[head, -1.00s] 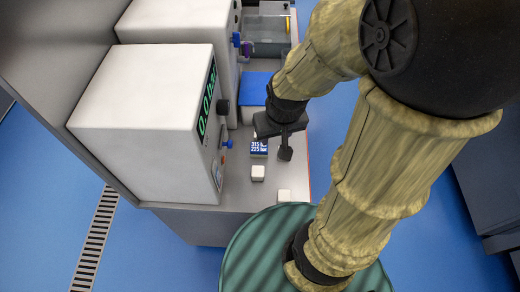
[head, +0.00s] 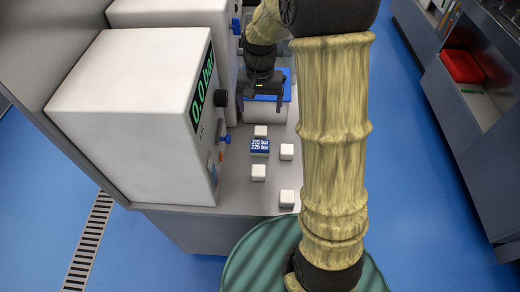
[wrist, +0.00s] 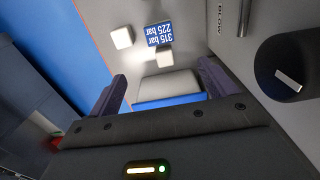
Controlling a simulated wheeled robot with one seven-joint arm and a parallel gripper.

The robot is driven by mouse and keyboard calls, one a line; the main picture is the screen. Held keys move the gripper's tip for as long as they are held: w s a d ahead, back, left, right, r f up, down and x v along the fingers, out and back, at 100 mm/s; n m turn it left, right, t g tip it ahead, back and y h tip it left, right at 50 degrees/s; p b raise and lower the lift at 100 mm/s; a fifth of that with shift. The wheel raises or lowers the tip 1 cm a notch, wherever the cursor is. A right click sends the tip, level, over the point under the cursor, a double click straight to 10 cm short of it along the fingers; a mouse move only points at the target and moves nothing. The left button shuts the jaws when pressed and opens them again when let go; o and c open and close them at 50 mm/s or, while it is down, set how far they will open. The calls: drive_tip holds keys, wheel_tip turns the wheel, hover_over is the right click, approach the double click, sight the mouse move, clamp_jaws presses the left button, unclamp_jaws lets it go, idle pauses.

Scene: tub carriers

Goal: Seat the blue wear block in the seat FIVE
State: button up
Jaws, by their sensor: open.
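My gripper (head: 262,100) is open and points down over a pale box with a blue top (head: 287,88) on the grey bench. In the wrist view the grey and blue faces of this box (wrist: 168,88) show between the gripper's two dark fingers (wrist: 162,80), and I cannot tell whether they touch it. My gripper and arm hide part of the box. I cannot tell whether the blue part is the wear block. No seat marked FIVE can be read in either view.
Several small white blocks (head: 258,172) stand on the bench around a blue plate reading 315 bar and 225 bar (head: 260,147). White instrument housings (head: 130,115) with knobs line the left. A red tray (head: 462,67) sits in the cabinet at right. The blue floor between is clear.

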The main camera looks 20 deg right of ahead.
hover_over(260, 144)
wheel_tip(260, 144, down, 12)
drive_tip(key=shift+w+f+p, duration=0.1)
drive_tip(key=shift+p, duration=0.2)
idle(0.4)
drive_tip(key=shift+f, duration=0.45)
wheel_tip(260, 144, down, 4)
drive_tip(key=shift+f+p, duration=0.2)
drive_tip(key=shift+p, duration=0.25)
drive_tip(key=shift+c, duration=0.2)
drive_tip(key=c, duration=1.2)
drive_tip(key=shift+o, duration=0.2)
drive_tip(key=shift+r, duration=0.1)
